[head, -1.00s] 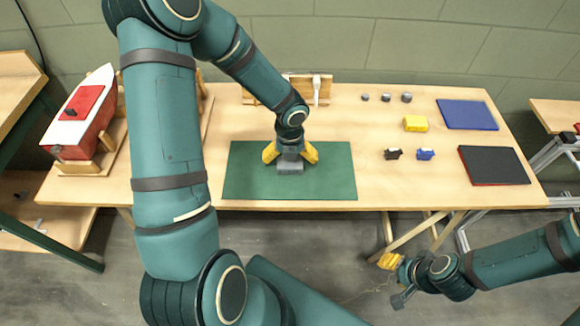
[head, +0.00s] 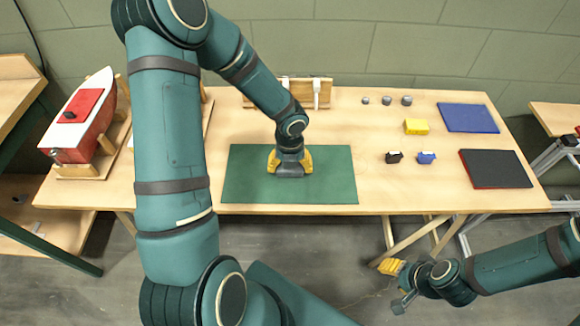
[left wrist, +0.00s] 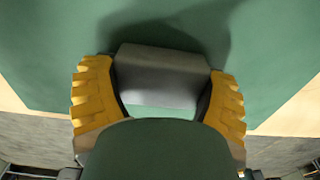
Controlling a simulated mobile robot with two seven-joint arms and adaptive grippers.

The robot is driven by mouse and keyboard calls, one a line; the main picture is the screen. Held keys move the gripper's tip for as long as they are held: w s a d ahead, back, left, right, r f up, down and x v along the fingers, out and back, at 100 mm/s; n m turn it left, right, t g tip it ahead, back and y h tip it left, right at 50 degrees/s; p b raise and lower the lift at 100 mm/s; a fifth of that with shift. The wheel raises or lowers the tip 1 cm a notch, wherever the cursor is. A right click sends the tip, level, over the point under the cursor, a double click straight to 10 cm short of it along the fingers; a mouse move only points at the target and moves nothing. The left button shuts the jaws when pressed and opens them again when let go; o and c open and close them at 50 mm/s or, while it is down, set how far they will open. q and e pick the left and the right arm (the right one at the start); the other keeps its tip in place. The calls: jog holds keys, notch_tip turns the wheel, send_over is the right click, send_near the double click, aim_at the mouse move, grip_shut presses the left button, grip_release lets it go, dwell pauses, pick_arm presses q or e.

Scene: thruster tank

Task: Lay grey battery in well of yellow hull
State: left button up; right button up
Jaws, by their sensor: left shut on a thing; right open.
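The grey battery (head: 290,171) is on the green mat (head: 330,185), between the yellow fingers of my left gripper (head: 290,161). In the left wrist view the battery (left wrist: 165,75) is a grey block with a finger against each end. My left gripper is shut on it, at or just above the mat; any small gap cannot be told. I cannot make out a yellow hull; my left arm covers part of the table's left side. My right gripper (head: 395,284) is open and empty, in front of the table at lower right.
A red and white boat (head: 82,120) stands on a wooden cradle at left. A small yellow block (head: 416,127), a black part (head: 394,157), a blue part (head: 427,157), a blue pad (head: 468,117) and a black pad (head: 496,168) lie at right. A wooden rack (head: 312,92) stands behind the mat.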

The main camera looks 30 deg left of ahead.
aim_at(300, 165)
pick_arm(q)
notch_tip(300, 165, up, 10)
jog(key=p, duration=0.3)
jog(key=shift+p, duration=0.3)
jog(key=n, duration=0.1)
jog(key=d+n, duration=0.1)
jog(key=n, duration=0.2)
jog(key=shift+w+d+r, duration=0.15)
jog(key=shift+w+r, duration=0.15)
jog(key=shift+w, duration=0.1)
jog(key=w+d+r+n, duration=0.2)
jog(key=d+n, duration=0.2)
jog(key=n, duration=0.9)
jog(key=w+d+r+n, duration=0.15)
jog(key=d+n, duration=0.25)
jog(key=n, duration=0.8)
jog(key=s+f, duration=0.4)
jog(key=f, duration=0.1)
jog(key=shift+s+n, duration=0.3)
jog(key=shift+f, duration=0.1)
